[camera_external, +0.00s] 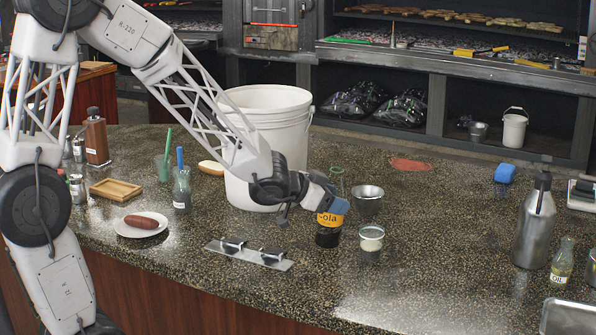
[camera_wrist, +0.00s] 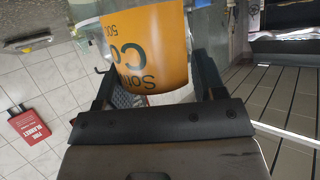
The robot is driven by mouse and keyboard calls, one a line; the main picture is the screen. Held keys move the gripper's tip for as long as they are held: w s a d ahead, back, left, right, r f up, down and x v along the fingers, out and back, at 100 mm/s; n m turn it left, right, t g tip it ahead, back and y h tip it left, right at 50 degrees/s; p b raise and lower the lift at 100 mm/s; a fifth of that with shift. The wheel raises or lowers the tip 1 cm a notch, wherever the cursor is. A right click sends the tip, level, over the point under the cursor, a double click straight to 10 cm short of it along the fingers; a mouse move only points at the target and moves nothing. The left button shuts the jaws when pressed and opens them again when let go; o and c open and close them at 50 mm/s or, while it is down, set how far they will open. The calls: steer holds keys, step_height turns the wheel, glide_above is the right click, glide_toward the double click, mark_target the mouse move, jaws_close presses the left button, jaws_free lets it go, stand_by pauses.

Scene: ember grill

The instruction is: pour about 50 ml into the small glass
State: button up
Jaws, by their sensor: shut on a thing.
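A cola bottle (camera_external: 328,238) with an orange label, greenish clear neck and dark liquid low inside stands nearly upright near the counter's middle. My gripper (camera_external: 332,203) is shut on it at the label. The orange label (camera_wrist: 146,50) fills the space between the fingers in the wrist view. I cannot tell whether the bottle's base touches the counter. The small glass (camera_external: 371,241) stands upright just right of the bottle, with a pale band near its top and a darker lower part. I cannot tell what is in it.
A metal cup (camera_external: 367,199) stands close behind the small glass. A large white bucket (camera_external: 267,125) is behind my forearm. A steel flask (camera_external: 536,222) and an oil bottle (camera_external: 563,262) stand at right. The counter between is clear.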

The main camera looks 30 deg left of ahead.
steer(key=shift+n+h, duration=0.3)
steer(key=shift+h, duration=0.1)
stand_by(0.4)
